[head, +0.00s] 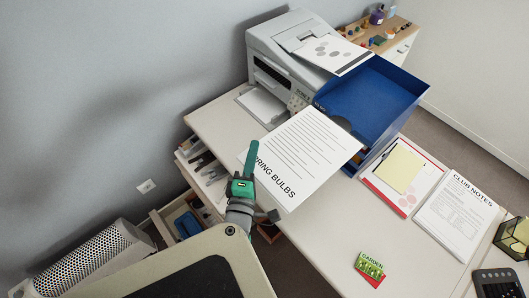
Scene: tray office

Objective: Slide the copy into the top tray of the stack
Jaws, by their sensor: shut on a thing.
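My gripper (249,166), with green fingers, is shut on the near left edge of a white printed sheet (312,145), the copy. The sheet is held out roughly flat, with the large words "...RING BULBS" along its near side and lines of text beyond. A blue tray stack (403,88) stands beyond it to the right, its top tray open and its bare floor showing. The sheet's far edge overlaps the near front of the stack in the picture; I cannot tell whether it touches. The lower trays are mostly hidden by the sheet and the top tray.
A white printer (290,45) stands left of the stack, with a picture sheet (330,50) on top. A red-edged clipboard (404,172), a "Club Notes" sheet (456,213) and a green "Garden" packet (370,265) lie on the desk (335,225). The near desk middle is clear.

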